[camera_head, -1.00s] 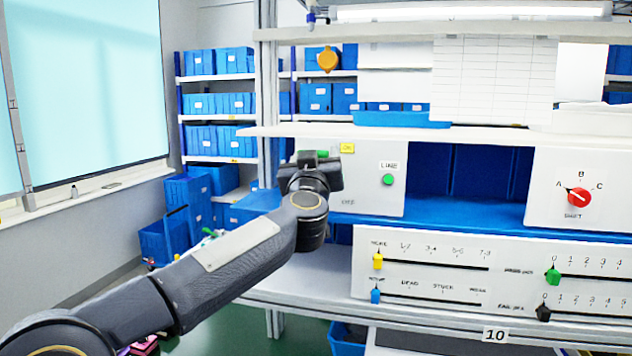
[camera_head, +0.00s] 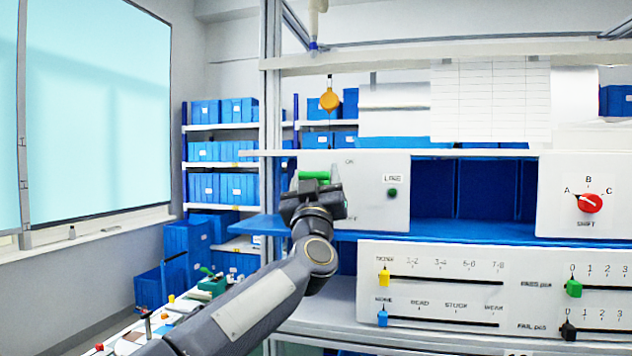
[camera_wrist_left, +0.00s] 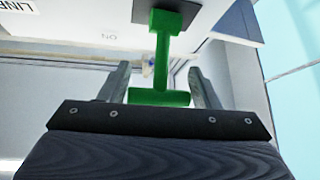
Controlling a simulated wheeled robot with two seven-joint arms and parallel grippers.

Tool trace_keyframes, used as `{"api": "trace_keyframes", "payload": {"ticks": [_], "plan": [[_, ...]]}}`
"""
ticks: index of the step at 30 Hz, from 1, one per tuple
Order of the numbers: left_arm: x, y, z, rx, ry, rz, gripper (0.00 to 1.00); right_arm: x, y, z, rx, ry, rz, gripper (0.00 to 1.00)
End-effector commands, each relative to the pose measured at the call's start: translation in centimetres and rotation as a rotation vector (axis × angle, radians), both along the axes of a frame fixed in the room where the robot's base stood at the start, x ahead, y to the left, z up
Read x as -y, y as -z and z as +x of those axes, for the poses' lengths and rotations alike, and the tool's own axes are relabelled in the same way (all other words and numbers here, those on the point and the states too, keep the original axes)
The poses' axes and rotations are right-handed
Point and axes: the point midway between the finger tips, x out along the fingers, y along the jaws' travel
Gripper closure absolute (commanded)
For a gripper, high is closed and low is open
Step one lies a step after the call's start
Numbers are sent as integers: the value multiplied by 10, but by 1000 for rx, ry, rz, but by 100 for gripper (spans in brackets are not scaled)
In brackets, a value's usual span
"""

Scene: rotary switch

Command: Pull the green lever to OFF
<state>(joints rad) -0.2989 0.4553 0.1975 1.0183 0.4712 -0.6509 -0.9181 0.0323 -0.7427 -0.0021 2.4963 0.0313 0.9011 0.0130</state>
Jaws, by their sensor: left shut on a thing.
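The green lever (camera_head: 313,175) is on the white panel (camera_head: 375,205) marked LINE, near the panel's left edge. My left gripper (camera_head: 312,192) is at the lever and covers its lower part and part of the panel in the head view. In the left wrist view the lever (camera_wrist_left: 162,50) is T-shaped, its crossbar between the two fingers of my left gripper (camera_wrist_left: 160,90), which is shut on it. The round LINE lamp (camera_head: 392,193) is dark green. My right gripper is not in view.
A red SHIFT knob (camera_head: 590,203) is on a panel at the right. Below is a slider panel with yellow (camera_head: 384,276), blue (camera_head: 382,318), green (camera_head: 573,288) and black knobs. A shelf edge (camera_head: 450,153) runs just above the lever panel. An orange tag (camera_head: 330,99) hangs above.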

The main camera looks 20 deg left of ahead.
Motion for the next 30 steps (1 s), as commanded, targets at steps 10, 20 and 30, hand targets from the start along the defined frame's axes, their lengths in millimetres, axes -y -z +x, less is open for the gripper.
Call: {"api": "trace_keyframes", "payload": {"ticks": [10, 20, 30], "plan": [[0, 0, 0, -1, -1, 2, 23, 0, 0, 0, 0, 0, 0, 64], [2, 10, -11, 0, 0, 2, 23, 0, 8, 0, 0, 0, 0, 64], [11, 41, -55, -1, 0, 1, 23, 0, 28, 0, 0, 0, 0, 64]]}}
